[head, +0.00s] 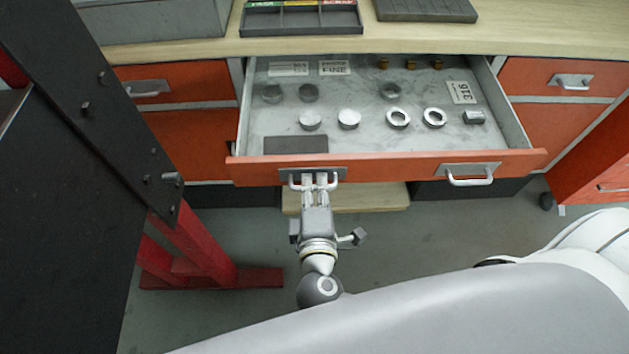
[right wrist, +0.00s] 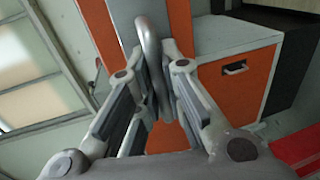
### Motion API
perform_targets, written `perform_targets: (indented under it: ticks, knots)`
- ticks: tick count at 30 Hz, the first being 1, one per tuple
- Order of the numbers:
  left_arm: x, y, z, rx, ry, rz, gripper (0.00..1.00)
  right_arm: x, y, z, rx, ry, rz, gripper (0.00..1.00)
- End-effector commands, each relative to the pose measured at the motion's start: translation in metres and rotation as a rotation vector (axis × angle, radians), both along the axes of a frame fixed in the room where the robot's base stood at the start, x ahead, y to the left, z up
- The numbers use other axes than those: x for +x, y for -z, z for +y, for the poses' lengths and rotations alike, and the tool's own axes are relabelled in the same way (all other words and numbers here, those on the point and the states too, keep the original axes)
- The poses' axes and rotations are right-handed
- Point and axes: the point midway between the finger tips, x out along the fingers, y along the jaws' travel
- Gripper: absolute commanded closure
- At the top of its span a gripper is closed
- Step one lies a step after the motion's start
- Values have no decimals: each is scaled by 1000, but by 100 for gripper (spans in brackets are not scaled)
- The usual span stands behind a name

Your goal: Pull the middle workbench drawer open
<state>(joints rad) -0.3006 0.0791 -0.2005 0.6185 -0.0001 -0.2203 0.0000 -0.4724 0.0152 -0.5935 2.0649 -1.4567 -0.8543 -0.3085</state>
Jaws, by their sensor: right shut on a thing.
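The middle workbench drawer (head: 400,160) is orange-fronted and stands well out from the bench in the head view, its grey interior showing. It has two metal handles, a left one (head: 291,186) and a right one (head: 470,182). My right gripper (head: 314,183) is shut on the left handle, reaching up to it from below in the picture. In the right wrist view the handle (right wrist: 151,60) passes between the fingers of the gripper (right wrist: 158,85). My left gripper is not in view.
Inside the drawer lie several round metal parts (head: 398,118), small brass pieces (head: 410,64) and a dark plate (head: 295,144). The wooden benchtop (head: 420,38) holds a sorting tray (head: 300,18). A black panel (head: 60,200) on a red stand (head: 205,245) fills the left side.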

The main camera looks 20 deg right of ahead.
Motion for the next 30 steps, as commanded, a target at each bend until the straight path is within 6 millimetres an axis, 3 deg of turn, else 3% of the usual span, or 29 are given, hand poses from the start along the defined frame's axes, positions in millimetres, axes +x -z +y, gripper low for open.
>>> perform_targets:
  ticks: [6, 7, 9, 20, 23, 30]
  knots:
    - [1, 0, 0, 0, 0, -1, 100, 0, 0, 0, 1, -1, 1, 100]
    - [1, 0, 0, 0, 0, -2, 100, 0, 0, 0, 0, -1, 1, 87]
    - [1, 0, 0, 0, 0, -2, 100, 0, 0, 0, 0, -1, 1, 81]
    - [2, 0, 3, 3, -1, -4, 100, -4, 0, 1, 0, -1, 2, 81]
    - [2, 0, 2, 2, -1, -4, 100, -15, -2, 5, 0, -3, 4, 81]
    - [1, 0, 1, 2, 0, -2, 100, -63, -12, 18, -1, -4, 5, 81]
